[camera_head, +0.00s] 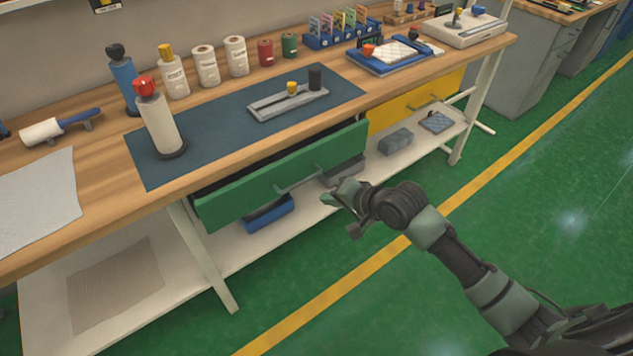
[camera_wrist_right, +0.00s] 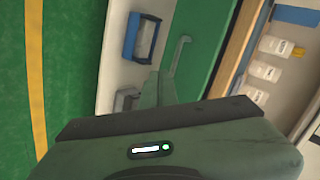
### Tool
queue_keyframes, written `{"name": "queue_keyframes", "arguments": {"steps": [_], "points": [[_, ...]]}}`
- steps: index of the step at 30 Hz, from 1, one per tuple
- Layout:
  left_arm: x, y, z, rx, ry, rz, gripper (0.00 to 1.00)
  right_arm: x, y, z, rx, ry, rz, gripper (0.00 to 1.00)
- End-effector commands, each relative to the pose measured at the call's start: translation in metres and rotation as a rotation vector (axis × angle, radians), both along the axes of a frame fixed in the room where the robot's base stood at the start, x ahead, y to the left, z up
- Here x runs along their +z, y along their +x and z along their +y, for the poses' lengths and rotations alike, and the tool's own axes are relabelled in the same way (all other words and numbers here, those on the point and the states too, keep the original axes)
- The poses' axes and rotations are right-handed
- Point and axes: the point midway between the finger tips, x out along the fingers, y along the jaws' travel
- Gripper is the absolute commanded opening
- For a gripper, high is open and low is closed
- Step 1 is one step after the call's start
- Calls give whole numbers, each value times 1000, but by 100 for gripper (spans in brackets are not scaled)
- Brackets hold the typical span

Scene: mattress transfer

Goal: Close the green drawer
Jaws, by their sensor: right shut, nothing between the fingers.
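The green drawer (camera_head: 260,182) under the wooden workbench stands pulled out, its front ahead of the bench edge. Its grey bar handle (camera_head: 300,182) is on the front face. In the right wrist view the green front (camera_wrist_right: 203,50) and the handle (camera_wrist_right: 180,54) show just beyond the gripper. My right gripper (camera_head: 338,202) is shut and empty, close to the drawer front, just right of and below the handle. I cannot tell whether it touches the drawer. My left gripper is not in view.
A yellow drawer (camera_head: 415,98) sits to the right under the bench (camera_head: 95,160). A lower white shelf (camera_head: 225,255) holds a blue bin (camera_head: 268,214) and grey boxes. Bottles, spools and a blue mat (camera_head: 200,140) are on top. The green floor (camera_head: 540,210) in front is clear.

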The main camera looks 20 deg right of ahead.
Motion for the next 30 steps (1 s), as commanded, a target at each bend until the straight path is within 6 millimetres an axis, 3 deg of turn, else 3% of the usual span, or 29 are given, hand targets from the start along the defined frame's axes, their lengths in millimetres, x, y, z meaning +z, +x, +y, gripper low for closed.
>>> {"name": "queue_keyframes", "arguments": {"steps": [6, 13, 27, 30], "points": [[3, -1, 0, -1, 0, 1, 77, -1, -9, -33, -275, 219, 68, 0], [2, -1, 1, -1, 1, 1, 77, -7, -2, -36, -330, 267, 81, 0], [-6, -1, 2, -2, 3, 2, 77, -63, 67, -9, -326, 264, 81, 0], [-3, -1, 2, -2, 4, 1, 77, -56, 83, -4, -325, 264, 79, 0]]}}
